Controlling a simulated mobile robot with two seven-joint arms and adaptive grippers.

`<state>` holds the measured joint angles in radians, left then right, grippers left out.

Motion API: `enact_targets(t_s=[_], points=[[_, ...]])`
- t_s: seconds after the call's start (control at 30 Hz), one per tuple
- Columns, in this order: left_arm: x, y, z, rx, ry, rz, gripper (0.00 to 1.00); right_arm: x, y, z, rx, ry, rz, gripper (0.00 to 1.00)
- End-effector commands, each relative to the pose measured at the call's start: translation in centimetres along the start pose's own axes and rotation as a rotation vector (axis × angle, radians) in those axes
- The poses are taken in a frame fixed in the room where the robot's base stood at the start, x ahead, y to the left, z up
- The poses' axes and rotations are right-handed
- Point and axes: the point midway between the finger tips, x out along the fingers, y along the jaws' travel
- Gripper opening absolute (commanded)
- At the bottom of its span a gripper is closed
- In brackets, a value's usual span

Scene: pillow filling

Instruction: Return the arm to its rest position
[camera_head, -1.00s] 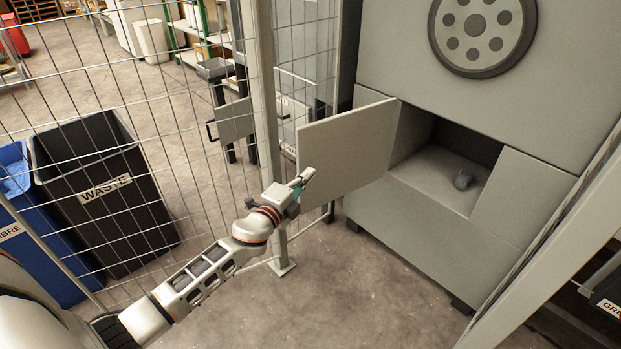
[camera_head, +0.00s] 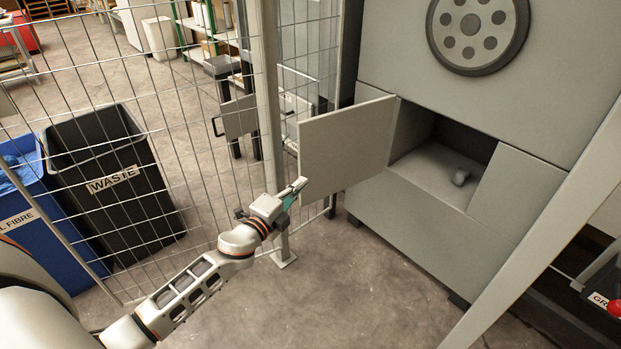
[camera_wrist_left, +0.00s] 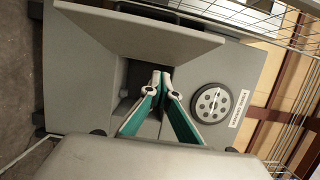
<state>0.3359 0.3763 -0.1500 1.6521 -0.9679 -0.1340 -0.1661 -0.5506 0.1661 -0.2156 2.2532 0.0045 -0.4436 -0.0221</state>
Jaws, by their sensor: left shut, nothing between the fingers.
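My left gripper (camera_head: 296,191) is near the lower left corner of the machine's open grey door (camera_head: 346,148) in the head view. Whether it touches the door cannot be told. In the left wrist view its two teal-edged fingers (camera_wrist_left: 161,76) meet at the tips with nothing between them. My left arm reaches in from the lower left. My right gripper is not in view.
The grey machine (camera_head: 420,215) has an open compartment with a small grey object (camera_head: 460,177) inside. A wire mesh fence (camera_head: 190,120) and its post stand behind my arm. A black waste bin (camera_head: 125,200) and a blue bin (camera_head: 45,235) are at the left. The floor in front is clear.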

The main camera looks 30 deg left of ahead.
Motion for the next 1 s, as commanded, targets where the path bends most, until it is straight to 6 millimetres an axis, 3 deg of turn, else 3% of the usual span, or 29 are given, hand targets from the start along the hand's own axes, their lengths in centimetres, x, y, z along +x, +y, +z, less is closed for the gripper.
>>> enact_targets(t_s=[0.2, 0.53, 0.67, 0.77, 1.0], points=[[-3.1, 0.0, 0.6, -0.002, 0.001, 0.0, 0.0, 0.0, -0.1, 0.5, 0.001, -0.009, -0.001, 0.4], [-4.1, 0.0, 0.8, -0.002, 0.001, 0.0, 0.0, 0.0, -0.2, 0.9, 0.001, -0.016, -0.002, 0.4], [-5.4, 1.3, -0.1, -0.057, 0.002, 0.024, 0.0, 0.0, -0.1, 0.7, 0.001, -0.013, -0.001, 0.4], [-8.5, 3.8, -2.0, -0.186, -0.003, 0.08, 0.0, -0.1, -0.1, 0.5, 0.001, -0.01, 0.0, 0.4], [-20.8, 10.8, -9.1, -0.681, -0.076, 0.316, 0.0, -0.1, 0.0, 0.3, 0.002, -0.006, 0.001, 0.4]])
